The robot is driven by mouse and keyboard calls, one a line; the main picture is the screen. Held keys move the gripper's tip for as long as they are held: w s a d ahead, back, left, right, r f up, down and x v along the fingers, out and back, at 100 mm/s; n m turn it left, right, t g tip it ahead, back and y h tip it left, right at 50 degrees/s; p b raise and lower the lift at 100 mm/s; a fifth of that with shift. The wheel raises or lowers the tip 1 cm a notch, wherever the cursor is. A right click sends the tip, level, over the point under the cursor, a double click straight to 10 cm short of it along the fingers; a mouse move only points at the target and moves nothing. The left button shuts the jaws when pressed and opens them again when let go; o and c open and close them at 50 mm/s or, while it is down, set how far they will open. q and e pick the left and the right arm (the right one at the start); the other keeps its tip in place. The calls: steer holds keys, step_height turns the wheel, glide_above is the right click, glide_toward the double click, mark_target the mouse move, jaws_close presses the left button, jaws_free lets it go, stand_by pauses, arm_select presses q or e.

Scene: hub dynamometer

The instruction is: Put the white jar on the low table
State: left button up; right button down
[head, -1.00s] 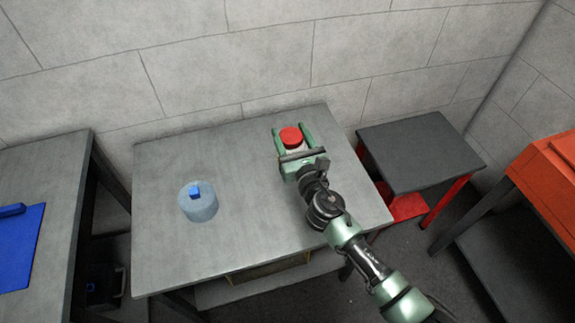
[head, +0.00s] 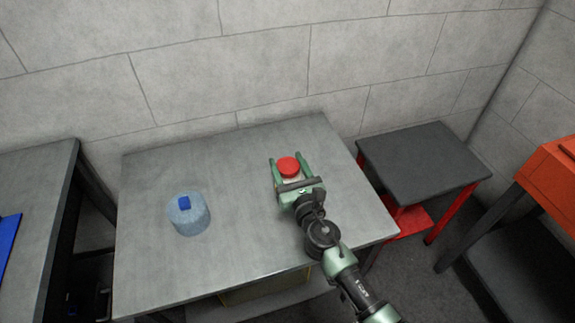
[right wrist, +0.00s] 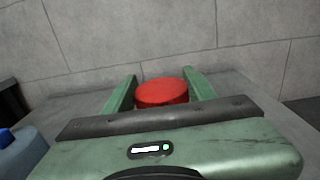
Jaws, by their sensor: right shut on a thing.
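The white jar has a red lid (head: 288,167), with only a little of its pale body showing below it. My right gripper (head: 287,159) is shut on the jar, with one green finger on each side. The lid also shows between the fingers in the right wrist view (right wrist: 162,92). The jar is over the right half of the large grey table (head: 150,270); whether its base touches the top is hidden. A lower, dark-topped table with red legs (head: 420,160) stands to the right. My left gripper is not in view.
A light-blue jar with a blue knob (head: 188,215) stands on the grey table's left part. A blue mat (head: 8,240) lies on another table at the far left. An orange unit (head: 550,185) is at the right. The dark table's top is clear.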

steer(key=c, duration=0.5)
jaws_free()
steer(key=shift+f, duration=0.15)
steer(key=v, duration=1.2)
steer(key=shift+r, duration=0.25)
